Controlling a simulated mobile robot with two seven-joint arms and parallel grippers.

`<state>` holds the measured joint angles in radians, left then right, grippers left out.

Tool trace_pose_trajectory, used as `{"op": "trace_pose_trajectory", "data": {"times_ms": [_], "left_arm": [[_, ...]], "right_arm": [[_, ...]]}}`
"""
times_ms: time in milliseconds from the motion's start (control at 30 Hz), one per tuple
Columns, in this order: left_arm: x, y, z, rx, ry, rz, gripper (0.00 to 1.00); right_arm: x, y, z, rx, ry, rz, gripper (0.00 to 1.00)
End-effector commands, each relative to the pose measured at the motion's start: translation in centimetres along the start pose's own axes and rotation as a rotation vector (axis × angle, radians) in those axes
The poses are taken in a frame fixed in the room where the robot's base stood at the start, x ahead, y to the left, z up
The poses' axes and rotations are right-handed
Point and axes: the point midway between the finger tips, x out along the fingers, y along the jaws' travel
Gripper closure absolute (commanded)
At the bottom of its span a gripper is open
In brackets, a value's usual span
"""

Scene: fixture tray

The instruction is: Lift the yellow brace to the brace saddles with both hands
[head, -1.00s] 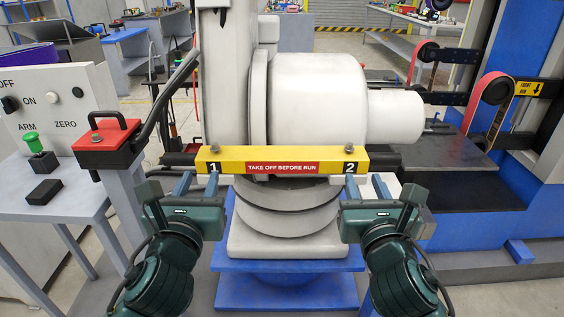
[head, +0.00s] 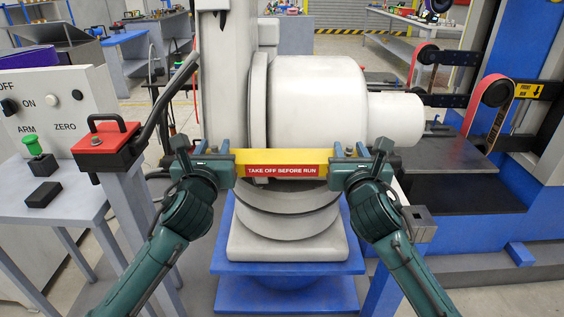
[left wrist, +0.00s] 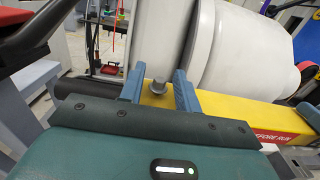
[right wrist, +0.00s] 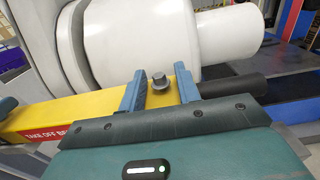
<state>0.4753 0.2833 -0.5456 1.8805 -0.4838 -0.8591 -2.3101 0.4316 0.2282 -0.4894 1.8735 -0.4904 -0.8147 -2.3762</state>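The yellow brace (head: 282,157), with a red "TAKE OFF BEFORE RUN" label, lies level across the front of the grey machine. My left gripper (head: 213,149) is at its left end and my right gripper (head: 350,150) at its right end. In the left wrist view, two blue fingers stand apart on either side of a grey knob (left wrist: 157,87) on the brace, with gaps. In the right wrist view, the fingers likewise straddle a second grey knob (right wrist: 159,81) without visibly touching it. I cannot make out the brace saddles.
A red block with a handle (head: 105,138) stands left of my left gripper, beside the control panel (head: 50,105). A blue belt machine (head: 500,150) stands at the right.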

Motion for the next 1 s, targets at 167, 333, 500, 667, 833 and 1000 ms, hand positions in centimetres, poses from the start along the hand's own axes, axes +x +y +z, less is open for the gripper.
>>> {"op": "trace_pose_trajectory", "data": {"times_ms": [167, 333, 500, 667, 833, 1000], "left_arm": [[0.73, -0.01, 0.03, -0.001, 0.0, 0.0, 0.67], [0.74, -0.01, 0.03, -0.001, 0.0, 0.0, 0.67], [0.73, 0.0, 0.02, 0.0, 0.0, 0.0, 0.75], [0.72, 0.0, 0.02, 0.0, 0.0, 0.0, 0.88], [0.71, 0.01, 0.01, 0.0, 0.0, 0.0, 1.0], [0.71, 0.02, -0.01, 0.0, 0.0, 0.001, 1.0]], "right_arm": [[0.74, -0.02, 0.07, 0.001, -0.001, 0.0, 0.67], [0.76, -0.02, 0.05, 0.0, -0.001, 0.0, 0.67], [0.74, -0.02, 0.04, 0.0, -0.001, 0.0, 0.75], [0.73, -0.02, 0.03, 0.0, -0.001, 0.0, 0.88], [0.72, -0.03, 0.02, 0.0, 0.0, 0.0, 1.0], [0.72, -0.04, 0.01, 0.0, 0.0, -0.001, 1.0]]}}
